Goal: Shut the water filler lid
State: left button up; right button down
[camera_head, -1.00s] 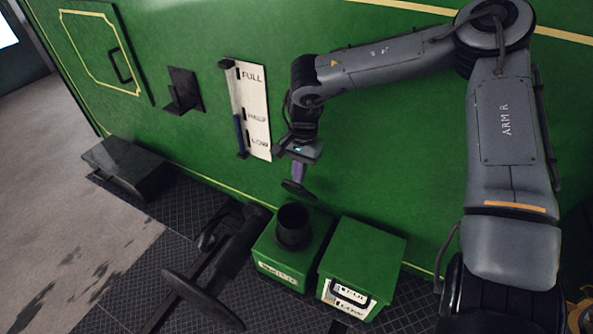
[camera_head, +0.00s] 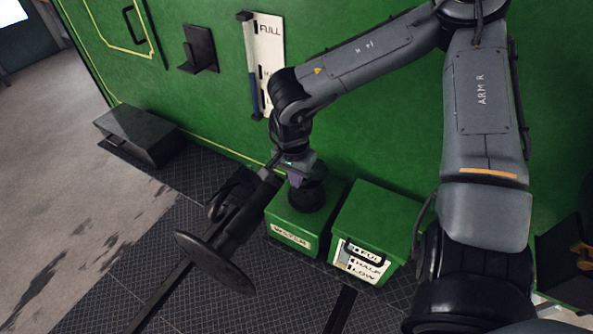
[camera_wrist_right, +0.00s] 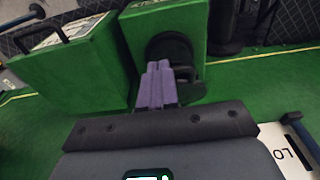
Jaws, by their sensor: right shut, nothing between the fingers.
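The water filler is a short black round neck (camera_head: 306,198) on top of a green box labelled WATER (camera_head: 290,234). A dark lid (camera_head: 316,172) shows at the top of the neck, partly hidden by my gripper; I cannot tell whether it lies flat. My right gripper (camera_head: 298,181) is shut and empty, pointing down right at the neck and lid. In the right wrist view its purple fingers (camera_wrist_right: 157,84) are together in front of the dark round filler (camera_wrist_right: 170,48). My left gripper is not in view.
A second green box with a level label (camera_head: 375,233) stands right of the water box. A black handwheel on a column (camera_head: 215,263) stands at front left. A green wall with a FULL gauge (camera_head: 268,62) rises behind. Open floor (camera_head: 60,190) lies left.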

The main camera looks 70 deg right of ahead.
notch_tip(320, 180, down, 7)
jog(key=a+b, duration=0.2)
jog(key=b, duration=0.3)
jog(key=shift+w+r, duration=0.15)
jog(key=shift+a, duration=0.1)
